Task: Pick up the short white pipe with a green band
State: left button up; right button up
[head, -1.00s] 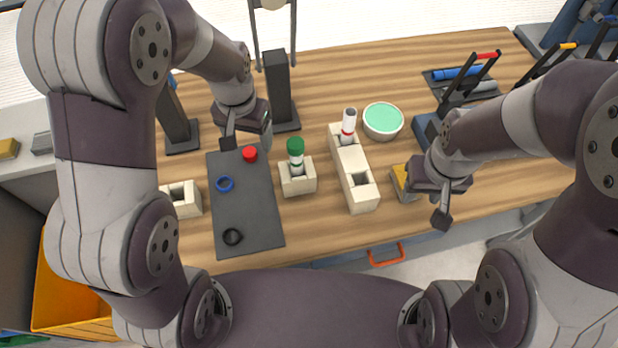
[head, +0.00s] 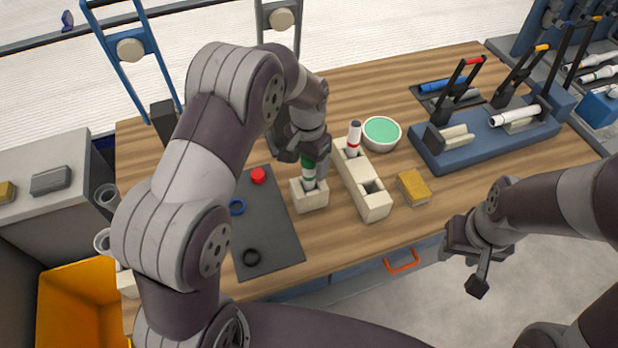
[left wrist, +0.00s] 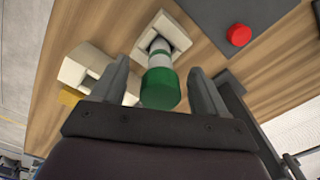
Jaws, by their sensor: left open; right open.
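The short white pipe with a green band (head: 309,174) stands upright in a cream block holder (head: 312,201) on the table. In the left wrist view the pipe (left wrist: 160,87) shows its green end toward the camera, with its white lower part in the holder's socket (left wrist: 166,35). My left gripper (head: 298,155) is at the pipe's top in the head view. In the left wrist view its open fingers (left wrist: 163,90) are on either side of the green end, with gaps showing. My right gripper (head: 468,270) is open and empty, off the table's front edge.
A green-topped bowl (head: 382,133), a yellow sponge (head: 413,187) and a dark mat (head: 270,225) with a red cap (head: 258,176) are nearby. A blue clamp fixture (head: 440,152) stands at right.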

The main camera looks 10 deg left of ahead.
aim_at(309, 176)
pick_arm(q)
jog(key=f, duration=0.3)
jog(key=shift+w+f, duration=0.2)
jog(key=shift+w, duration=0.1)
jog(key=shift+s, duration=0.15)
jog(key=c, duration=1.1)
